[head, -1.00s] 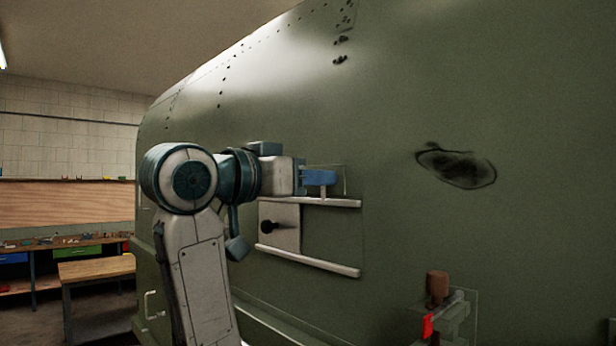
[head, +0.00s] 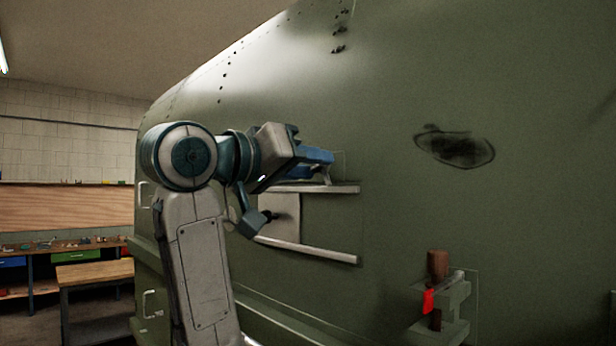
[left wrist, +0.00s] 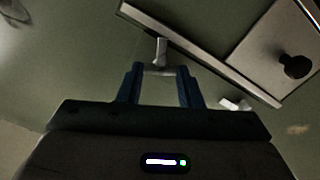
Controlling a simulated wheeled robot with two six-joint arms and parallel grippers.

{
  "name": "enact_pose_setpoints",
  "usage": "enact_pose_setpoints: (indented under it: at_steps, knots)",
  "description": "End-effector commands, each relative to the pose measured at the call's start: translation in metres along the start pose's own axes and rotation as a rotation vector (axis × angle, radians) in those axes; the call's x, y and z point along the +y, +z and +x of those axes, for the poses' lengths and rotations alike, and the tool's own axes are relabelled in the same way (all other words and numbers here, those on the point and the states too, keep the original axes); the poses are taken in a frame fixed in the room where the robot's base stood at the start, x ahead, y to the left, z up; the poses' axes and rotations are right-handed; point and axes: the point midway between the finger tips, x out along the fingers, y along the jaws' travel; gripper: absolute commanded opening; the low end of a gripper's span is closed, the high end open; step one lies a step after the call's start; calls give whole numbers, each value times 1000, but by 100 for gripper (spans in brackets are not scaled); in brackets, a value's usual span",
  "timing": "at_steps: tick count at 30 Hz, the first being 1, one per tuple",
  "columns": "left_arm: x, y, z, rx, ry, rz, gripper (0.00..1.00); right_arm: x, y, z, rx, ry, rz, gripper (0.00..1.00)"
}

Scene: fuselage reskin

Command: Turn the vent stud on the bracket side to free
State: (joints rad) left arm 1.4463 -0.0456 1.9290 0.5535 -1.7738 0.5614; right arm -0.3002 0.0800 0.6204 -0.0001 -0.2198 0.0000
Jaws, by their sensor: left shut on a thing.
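My left gripper (head: 318,158) has blue fingers and is at the fuselage side, just above the upper pale rail (head: 335,189). In the left wrist view its fingers (left wrist: 162,82) are shut on a small light-grey stud (left wrist: 160,52), which stands close beside the rail (left wrist: 200,52). The gripper is rolled, with its body tilted in the head view. The stud is mostly hidden by the fingers there, so how far it is turned cannot be told. My right gripper is in neither view.
A pale plate (head: 287,228) with a dark knob sits between the upper rail and a lower rail (head: 310,250). A green bracket (head: 452,298) with a brown-handled item and red tag stands lower right. A dark scuffed patch (head: 455,148) marks the skin. Workbenches stand left.

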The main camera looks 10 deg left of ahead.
Motion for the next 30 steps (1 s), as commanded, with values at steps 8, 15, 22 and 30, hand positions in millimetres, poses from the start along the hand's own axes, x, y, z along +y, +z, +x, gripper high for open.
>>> enact_pose_setpoints:
  at_steps: [8,15,22,30]
  knots:
    - [-2,2,0,3,0,-262,10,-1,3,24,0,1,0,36]
    - [-2,3,-1,3,0,-490,10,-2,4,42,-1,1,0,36]
    - [-3,3,-1,3,0,-707,10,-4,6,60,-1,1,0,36]
    - [-3,3,0,3,-1,-930,10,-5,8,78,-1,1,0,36]
